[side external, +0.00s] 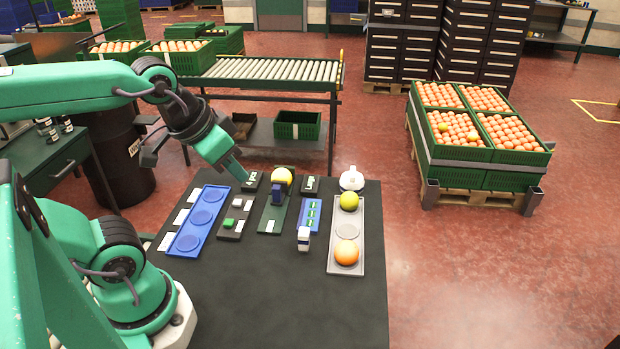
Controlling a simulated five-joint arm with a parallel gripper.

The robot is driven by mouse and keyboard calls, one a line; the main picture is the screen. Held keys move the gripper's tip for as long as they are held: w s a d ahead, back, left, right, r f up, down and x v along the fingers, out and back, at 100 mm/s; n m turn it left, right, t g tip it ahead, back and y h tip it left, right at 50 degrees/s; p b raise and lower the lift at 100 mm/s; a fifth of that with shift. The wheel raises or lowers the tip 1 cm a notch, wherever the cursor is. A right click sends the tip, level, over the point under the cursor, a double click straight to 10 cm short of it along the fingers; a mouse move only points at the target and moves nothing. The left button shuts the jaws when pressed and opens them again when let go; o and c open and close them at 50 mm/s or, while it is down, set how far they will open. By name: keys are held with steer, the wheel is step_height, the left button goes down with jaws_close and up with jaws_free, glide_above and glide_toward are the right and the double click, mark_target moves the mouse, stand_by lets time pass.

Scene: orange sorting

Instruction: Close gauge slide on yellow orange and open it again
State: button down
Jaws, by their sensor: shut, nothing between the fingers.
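A yellow orange (282,176) sits at the far end of the dark green gauge (271,220) on the black table. The gauge's dark blue slide (278,195) stands upright just in front of the orange; I cannot tell whether they touch. My gripper (241,174) is shut and empty, pointing down to the left of the orange and slide, above the table's far part. Its fingertips are small in this view. A yellow-green orange (349,201) and a deeper orange one (347,252) rest on a grey tray (348,270) at the right.
A blue tray (187,241) with round recesses lies at the left. A dark block with a green button (237,204) stands beside the gauge. A small blue rack (309,214), a white-topped device (304,238) and a white object (351,179) stand rightward. The table's front (290,310) is clear.

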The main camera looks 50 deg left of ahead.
steer(key=c, duration=2.2)
jaws_free()
steer(key=c, duration=1.4)
jaws_free()
steer(key=shift+w, duration=0.1)
steer(key=shift+c, duration=0.2)
steer(key=shift+o, duration=0.8)
steer(key=shift+w+a, duration=0.1)
steer(key=shift+w, duration=0.05)
steer(key=n+g, duration=0.6)
steer(key=n, duration=0.3)
glide_above(276, 186)
steer(key=f, duration=1.4)
steer(key=shift+d, duration=0.25)
steer(key=shift+a+f, duration=0.15)
steer(key=shift+f, duration=0.05)
steer(key=shift+f, duration=3.9)
